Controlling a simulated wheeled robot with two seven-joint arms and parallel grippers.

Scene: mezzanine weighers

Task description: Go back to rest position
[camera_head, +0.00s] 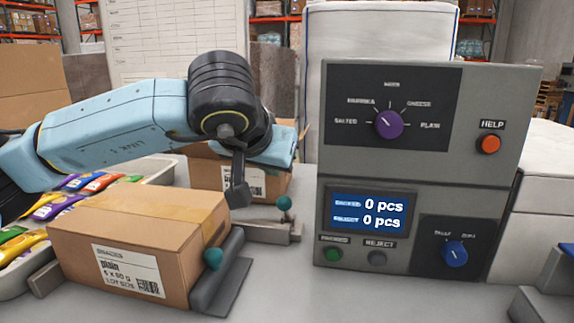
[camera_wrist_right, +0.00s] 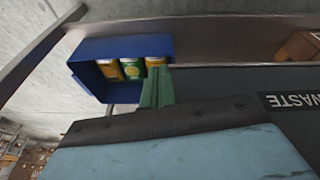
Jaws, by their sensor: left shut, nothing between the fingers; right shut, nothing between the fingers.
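My left arm reaches in from the left in the head view. Its gripper (camera_head: 238,195) points down with the fingers together and nothing between them. It hangs behind the right end of a closed cardboard box (camera_head: 140,245), in front of a second box (camera_head: 262,184); whether it touches either cannot be told. In the right wrist view my right gripper (camera_wrist_right: 157,88) shows as two greenish fingers pressed together, empty, in front of a blue bin (camera_wrist_right: 95,52). My right arm does not show in the head view.
A grey control panel (camera_head: 340,170) with knobs and a display reading 0 pcs stands right of centre. A tray (camera_head: 165,168) of colourful packets lies left. The blue bin holds several yellow and green cans or packs (camera_wrist_right: 132,69).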

